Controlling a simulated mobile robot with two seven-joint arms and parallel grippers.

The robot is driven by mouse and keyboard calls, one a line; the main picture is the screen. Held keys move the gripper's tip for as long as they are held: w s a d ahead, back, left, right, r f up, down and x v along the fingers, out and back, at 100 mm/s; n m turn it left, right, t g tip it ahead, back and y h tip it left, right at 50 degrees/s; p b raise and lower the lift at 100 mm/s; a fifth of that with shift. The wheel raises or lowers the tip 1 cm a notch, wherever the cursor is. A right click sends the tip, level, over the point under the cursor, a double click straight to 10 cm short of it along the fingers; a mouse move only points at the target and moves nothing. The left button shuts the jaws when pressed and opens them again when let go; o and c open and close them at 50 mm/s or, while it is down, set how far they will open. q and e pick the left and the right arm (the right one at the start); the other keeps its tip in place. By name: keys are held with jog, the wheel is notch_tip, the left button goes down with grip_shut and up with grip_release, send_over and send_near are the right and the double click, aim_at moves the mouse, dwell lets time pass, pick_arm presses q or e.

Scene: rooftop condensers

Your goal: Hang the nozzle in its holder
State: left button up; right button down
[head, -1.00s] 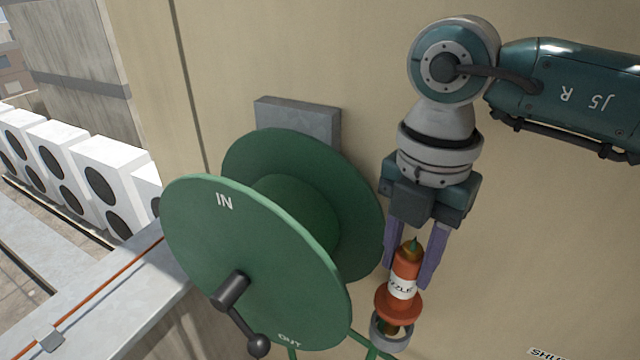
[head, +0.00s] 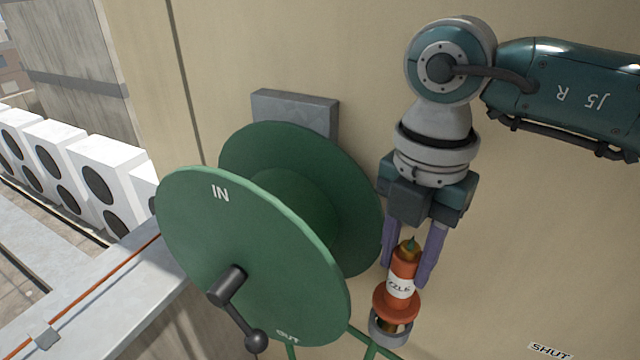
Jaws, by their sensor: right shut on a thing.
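My right gripper (head: 405,268) comes down from above and is shut on the nozzle, with one purple finger on each side. The holder, a grey ring (head: 391,338), is right below the flange. The nozzle's brass lower end shows at the ring's opening and looks to be partly inside it. The flange appears slightly above the rim; whether they touch is unclear. My left gripper is not in view.
A large green hose reel (head: 240,262) marked IN and OUT, with a black crank (head: 240,310), stands close left of the nozzle. A beige wall (head: 540,250) is behind, with a SHUT label (head: 550,351) at lower right. White condensers (head: 105,180) stand far left.

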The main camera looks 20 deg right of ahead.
jog(key=shift+f, duration=0.3)
jog(key=shift+f+b, duration=0.35)
jog(key=shift+b, duration=0.15)
jog(key=shift+f+b, duration=0.7)
jog(key=shift+f, duration=0.15)
jog(key=shift+c, duration=1.9)
grip_release()
jog(key=shift+r, duration=0.1)
